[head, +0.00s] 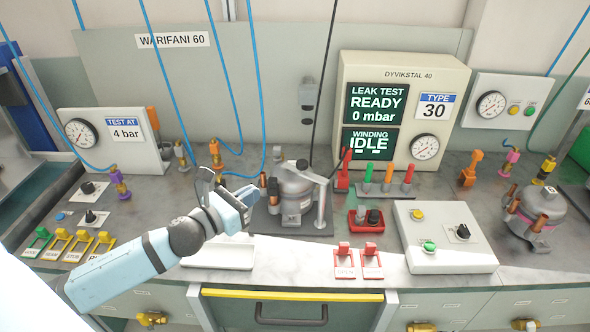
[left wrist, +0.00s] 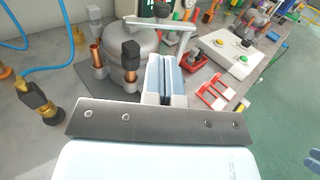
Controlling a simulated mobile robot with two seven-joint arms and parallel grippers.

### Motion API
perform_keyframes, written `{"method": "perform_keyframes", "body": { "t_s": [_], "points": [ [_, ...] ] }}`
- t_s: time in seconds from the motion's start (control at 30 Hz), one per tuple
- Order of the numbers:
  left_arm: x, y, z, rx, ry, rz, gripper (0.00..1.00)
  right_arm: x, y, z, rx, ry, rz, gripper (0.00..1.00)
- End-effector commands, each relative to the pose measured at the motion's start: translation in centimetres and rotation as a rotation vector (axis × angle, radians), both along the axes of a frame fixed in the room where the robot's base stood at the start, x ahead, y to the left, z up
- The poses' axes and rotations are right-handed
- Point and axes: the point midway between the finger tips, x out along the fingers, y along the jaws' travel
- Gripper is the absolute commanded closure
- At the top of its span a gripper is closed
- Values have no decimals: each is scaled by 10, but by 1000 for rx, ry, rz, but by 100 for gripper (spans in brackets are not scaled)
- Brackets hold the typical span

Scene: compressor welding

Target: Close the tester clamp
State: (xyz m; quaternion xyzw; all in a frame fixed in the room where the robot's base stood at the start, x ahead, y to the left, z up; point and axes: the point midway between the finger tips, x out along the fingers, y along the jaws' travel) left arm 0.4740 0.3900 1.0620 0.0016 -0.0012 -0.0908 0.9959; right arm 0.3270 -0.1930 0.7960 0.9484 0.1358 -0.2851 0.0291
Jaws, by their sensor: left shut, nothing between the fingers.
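The tester clamp (head: 320,205) is a pale metal post with a slim bar on top, standing beside the grey compressor (head: 292,188). In the left wrist view the clamp's bar (left wrist: 153,22) runs across the compressor's top (left wrist: 122,38), with a dark knob at the bar's far end in the head view. I cannot tell whether the bar presses on the compressor. My left gripper (head: 247,196) is shut and empty, just left of the compressor. Its fingers (left wrist: 164,75) show in the left wrist view in front of the compressor and post. My right gripper is not identifiable.
The leak test panel (head: 402,75) reads READY, 0 mbar, with winding IDLE. Red, orange and green clips stand right of the clamp, near a white button box (head: 443,235). Red switches (head: 357,262) sit at the front. Blue hoses hang at left; another compressor (head: 536,205) stands at far right.

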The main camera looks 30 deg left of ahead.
Motion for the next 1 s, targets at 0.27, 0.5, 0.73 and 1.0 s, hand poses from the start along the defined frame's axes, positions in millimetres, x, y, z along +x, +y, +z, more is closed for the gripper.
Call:
{"method": "perform_keyframes", "body": {
  "t_s": [0.27, 0.5, 0.73, 1.0],
  "points": [
    [45, -8, 3, -3, -2, 1, 100, 0, 0, 9, -2, -1, 2, 41],
    [86, -16, 3, -5, -1, 1, 100, 0, 0, 16, -3, 0, 2, 41],
    [115, -21, 2, -5, 1, 1, 100, 0, 0, 22, -3, 0, 2, 41],
    [124, -23, 0, -3, 2, 0, 100, 0, 0, 23, -3, 0, 2, 41]
  ]
}}
